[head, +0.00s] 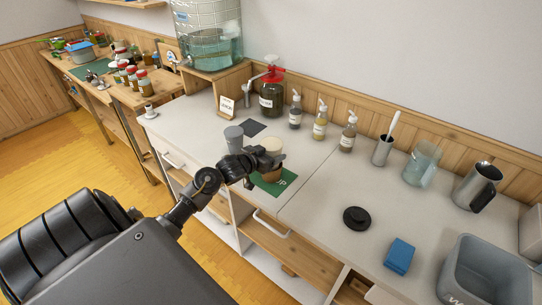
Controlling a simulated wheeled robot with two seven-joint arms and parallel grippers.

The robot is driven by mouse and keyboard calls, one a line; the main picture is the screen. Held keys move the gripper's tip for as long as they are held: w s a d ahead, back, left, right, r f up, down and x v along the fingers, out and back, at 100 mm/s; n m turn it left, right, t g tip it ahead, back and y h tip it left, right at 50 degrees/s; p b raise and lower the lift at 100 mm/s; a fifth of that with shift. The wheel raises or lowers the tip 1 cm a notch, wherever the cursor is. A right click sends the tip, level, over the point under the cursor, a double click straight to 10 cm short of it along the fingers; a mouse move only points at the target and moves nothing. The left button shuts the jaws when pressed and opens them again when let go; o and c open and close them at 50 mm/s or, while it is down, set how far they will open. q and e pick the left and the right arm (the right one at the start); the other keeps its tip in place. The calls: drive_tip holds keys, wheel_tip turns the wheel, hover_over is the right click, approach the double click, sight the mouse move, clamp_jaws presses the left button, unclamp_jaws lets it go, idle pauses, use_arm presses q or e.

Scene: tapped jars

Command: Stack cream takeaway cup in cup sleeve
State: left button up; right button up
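The cream takeaway cup (272,145) is upright in the middle of the head view, at the front part of the white counter. A brown cup sleeve (271,175) shows directly below it, over a green mat (285,184). How deep the cup sits in the sleeve is hidden by my gripper. My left gripper (266,159) reaches in from the left, with its dark fingers at the cup's side, and looks shut on the cup. My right gripper is not in view.
A grey cup (233,138) stands close to the left of my gripper. Pump bottles (320,123) and a red-topped jar (271,95) line the back. A black lid (357,218), blue sponge (399,256) and grey tub (486,275) are to the right. The counter between is clear.

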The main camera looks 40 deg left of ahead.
use_arm(q)
drive_tip(key=shift+f, duration=0.7)
drive_tip(key=shift+f, duration=0.65)
drive_tip(key=o, duration=1)
drive_tip(key=shift+c, duration=0.2)
drive_tip(key=shift+r, duration=0.15)
drive_tip(key=r+b+v, duration=0.1)
drive_tip(key=v, duration=1.1)
